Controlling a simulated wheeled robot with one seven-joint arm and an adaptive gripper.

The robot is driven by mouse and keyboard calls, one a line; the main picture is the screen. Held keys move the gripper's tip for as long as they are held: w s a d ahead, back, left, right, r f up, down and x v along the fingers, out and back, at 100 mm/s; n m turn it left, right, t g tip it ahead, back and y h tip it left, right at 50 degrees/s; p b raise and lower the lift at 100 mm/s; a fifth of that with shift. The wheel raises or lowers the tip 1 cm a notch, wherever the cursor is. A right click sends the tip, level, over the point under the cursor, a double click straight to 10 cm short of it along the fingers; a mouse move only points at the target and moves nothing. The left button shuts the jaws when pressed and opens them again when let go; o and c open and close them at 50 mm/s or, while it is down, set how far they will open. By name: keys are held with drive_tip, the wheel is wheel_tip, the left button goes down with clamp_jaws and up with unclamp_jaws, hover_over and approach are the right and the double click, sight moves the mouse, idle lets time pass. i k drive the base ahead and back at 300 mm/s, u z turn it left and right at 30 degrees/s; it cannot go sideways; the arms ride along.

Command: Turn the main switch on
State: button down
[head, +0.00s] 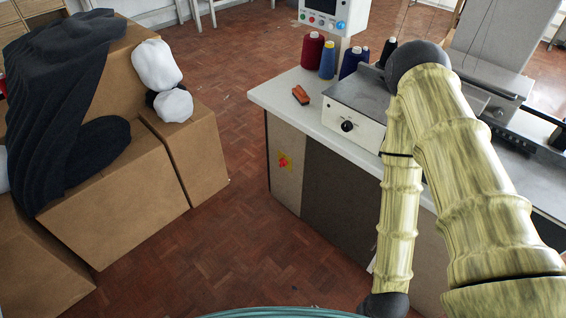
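A small red rotary switch on a yellow plate (284,162) is on the side panel of the workstation cabinet, below the white worktop. I take it to be the main switch. It is too small to tell which way its handle points. A black knob (347,126) is on the front of a grey-topped control box (362,104) on the worktop. My yellow-green arm crosses the right side of the view and bends down in front of the cabinet. My gripper is not in view, and nothing is seen touching the switch.
Cardboard boxes (115,205) with dark cloth stand at the left. The worktop (290,100) carries thread cones (312,50) and a small orange-brown object (300,95). A control panel (335,14) stands behind. The parquet floor (225,235) between the boxes and the cabinet is clear.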

sight(283, 163)
drive_tip(key=u, duration=0.5)
drive_tip(key=k, duration=0.55)
drive_tip(key=u, duration=0.35)
drive_tip(key=i, duration=1.45)
drive_tip(key=z, duration=0.05)
